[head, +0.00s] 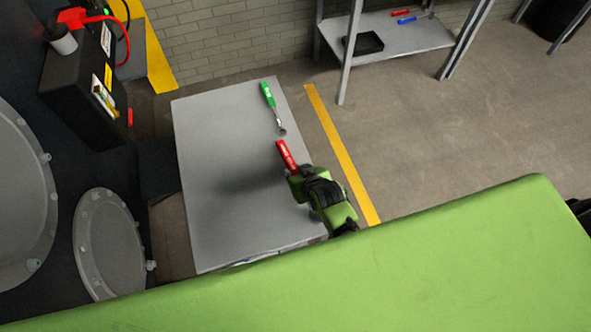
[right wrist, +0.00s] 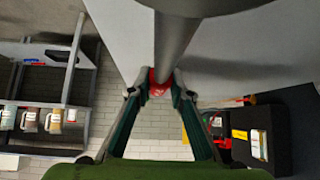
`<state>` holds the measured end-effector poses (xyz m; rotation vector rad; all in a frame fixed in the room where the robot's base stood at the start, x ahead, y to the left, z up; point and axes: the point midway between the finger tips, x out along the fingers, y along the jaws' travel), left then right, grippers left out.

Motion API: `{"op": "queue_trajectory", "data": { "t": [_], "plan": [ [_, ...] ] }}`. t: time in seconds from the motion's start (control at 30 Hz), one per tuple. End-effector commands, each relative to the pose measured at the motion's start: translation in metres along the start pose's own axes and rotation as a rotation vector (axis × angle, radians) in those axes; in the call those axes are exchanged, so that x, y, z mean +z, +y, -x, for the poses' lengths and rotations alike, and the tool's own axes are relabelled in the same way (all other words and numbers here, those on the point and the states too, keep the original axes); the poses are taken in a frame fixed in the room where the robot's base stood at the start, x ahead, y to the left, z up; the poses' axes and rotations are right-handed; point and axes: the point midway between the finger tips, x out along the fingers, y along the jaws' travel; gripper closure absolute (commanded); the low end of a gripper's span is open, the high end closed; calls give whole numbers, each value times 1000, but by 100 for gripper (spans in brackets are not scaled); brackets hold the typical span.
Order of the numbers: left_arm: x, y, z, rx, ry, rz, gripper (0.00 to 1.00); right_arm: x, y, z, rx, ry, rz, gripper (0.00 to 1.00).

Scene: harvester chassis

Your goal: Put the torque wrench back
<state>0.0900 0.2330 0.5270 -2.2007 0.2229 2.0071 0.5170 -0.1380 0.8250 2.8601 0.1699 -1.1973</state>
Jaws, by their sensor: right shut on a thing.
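My right gripper (head: 292,176) is over the right part of the grey tabletop (head: 215,140). It is shut on the torque wrench, whose red handle (head: 286,156) points up and left from the fingers. In the right wrist view, both fingers (right wrist: 160,88) close around the red part, and a thick grey shaft (right wrist: 176,40) runs up close to the camera. A shadow on the tabletop suggests the wrench is held above it. A green-handled ratchet (head: 268,97) lies by the far right edge of the tabletop. My left gripper is not in view.
A metal shelf (head: 395,38) behind holds a black tray (head: 364,44) and red and blue tools. A yellow floor line (head: 340,152) runs right of the table. A dark machine with round flanges (head: 108,245) stands left. A black case (head: 85,95) is at upper left. The tabletop's left half is clear.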

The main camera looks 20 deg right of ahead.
Motion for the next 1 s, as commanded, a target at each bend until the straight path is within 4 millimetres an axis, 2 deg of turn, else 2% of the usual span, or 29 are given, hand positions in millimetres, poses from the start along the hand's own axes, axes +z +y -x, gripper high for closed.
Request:
{"op": "queue_trajectory", "data": {
  "t": [0.4,0.43,0.5,0.83,1.0],
  "plan": [
    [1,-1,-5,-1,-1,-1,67,3,0,-5,0,5,0,100],
    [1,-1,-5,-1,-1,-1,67,3,0,-5,0,5,0,75],
    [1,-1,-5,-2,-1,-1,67,3,0,-5,0,5,0,61],
    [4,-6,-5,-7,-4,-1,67,7,0,-5,0,-3,0,61],
    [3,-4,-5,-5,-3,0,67,7,0,4,0,-1,0,61]
  ]
}}
